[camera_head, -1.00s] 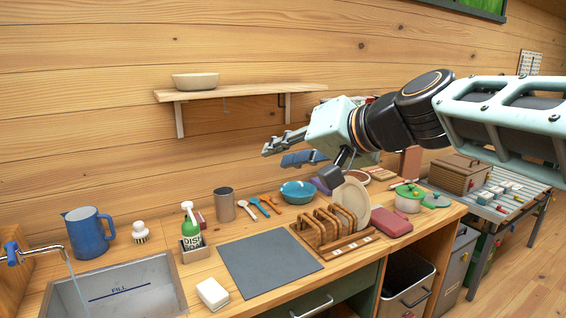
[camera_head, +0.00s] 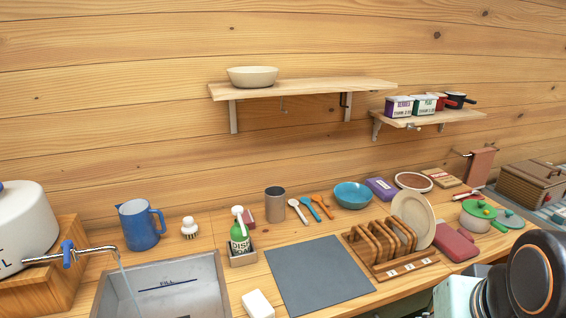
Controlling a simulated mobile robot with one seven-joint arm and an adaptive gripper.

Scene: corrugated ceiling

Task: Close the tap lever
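The tap (camera_head: 95,252) reaches out from a white tank (camera_head: 22,222) at the left, over the sink (camera_head: 215,268). Its blue lever (camera_head: 67,254) sits on the pipe near the tank. A thin stream of water (camera_head: 128,288) runs from the spout into the sink. My arm shows only at the lower right corner, far from the tap. My gripper is outside the picture, so its fingers cannot be seen.
A blue jug (camera_head: 140,228), a brush (camera_head: 190,228) and a soap bottle (camera_head: 239,236) stand around the sink. A grey mat (camera_head: 318,275), a dish rack (camera_head: 385,255) and a white block (camera_head: 258,304) are further right. A shelf (camera_head: 320,89) juts from the wall above.

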